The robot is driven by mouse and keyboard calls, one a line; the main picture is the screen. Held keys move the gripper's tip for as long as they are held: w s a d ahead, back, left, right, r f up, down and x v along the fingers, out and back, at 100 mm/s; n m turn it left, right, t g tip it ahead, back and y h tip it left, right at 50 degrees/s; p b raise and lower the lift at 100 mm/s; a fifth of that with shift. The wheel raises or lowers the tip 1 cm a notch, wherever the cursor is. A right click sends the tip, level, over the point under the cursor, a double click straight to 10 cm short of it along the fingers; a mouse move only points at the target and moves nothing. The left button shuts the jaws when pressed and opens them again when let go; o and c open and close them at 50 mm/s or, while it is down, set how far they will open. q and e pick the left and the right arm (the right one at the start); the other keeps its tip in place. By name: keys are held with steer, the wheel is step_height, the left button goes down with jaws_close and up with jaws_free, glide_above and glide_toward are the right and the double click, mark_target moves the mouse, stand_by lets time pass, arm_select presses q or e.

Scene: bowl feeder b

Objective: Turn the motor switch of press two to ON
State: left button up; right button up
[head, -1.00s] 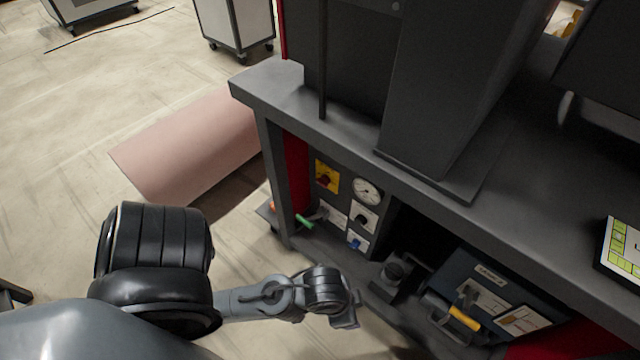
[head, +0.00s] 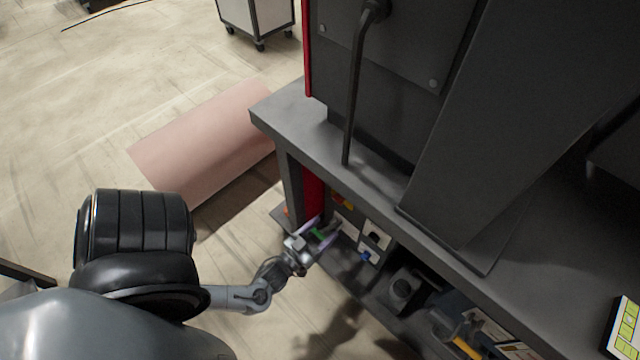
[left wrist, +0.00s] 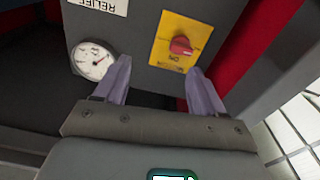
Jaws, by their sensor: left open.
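The motor switch is a red knob (left wrist: 181,46) on a yellow plate (left wrist: 166,52), upside down in the left wrist view, with "ON" lettered near the knob. In the head view a small part of the yellow plate (head: 345,200) shows under the bench edge. My left gripper (left wrist: 160,66) is open and empty. Its two fingers point at the panel, below the plate in that view, with the knob ahead and nearer the right finger. They look apart from the knob. In the head view my left gripper (head: 314,236) is at the front of the panel. My right gripper is not in view.
A round gauge (left wrist: 94,60) and a "RELIEF" label (left wrist: 98,5) share the panel. A green handle (head: 319,233), a black knob (head: 375,236) and a blue part (head: 366,257) are close to the gripper. The bench top (head: 290,112) overhangs the panel. A red post (head: 313,190) stands beside it.

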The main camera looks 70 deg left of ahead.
mark_target(336, 200)
arm_select(q)
steer(key=s+a+p, duration=0.2)
steer(key=s+a, duration=0.1)
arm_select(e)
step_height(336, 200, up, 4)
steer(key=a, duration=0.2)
arm_select(q)
steer(key=shift+m+g, duration=0.3)
steer(key=shift+m, duration=0.2)
steer(key=b+x, duration=0.1)
steer(key=x, duration=0.2)
steer(key=b+x, duration=0.1)
steer(key=x, duration=0.2)
steer(key=b+x, duration=0.1)
steer(key=x, duration=0.2)
steer(key=shift+w+d+r+b, duration=0.2)
steer(key=shift+w+r+b, duration=0.15)
steer(key=shift+b, duration=0.05)
steer(key=shift+w+a+r, duration=0.1)
steer(key=shift+w+a, duration=0.2)
steer(key=shift+w, duration=0.05)
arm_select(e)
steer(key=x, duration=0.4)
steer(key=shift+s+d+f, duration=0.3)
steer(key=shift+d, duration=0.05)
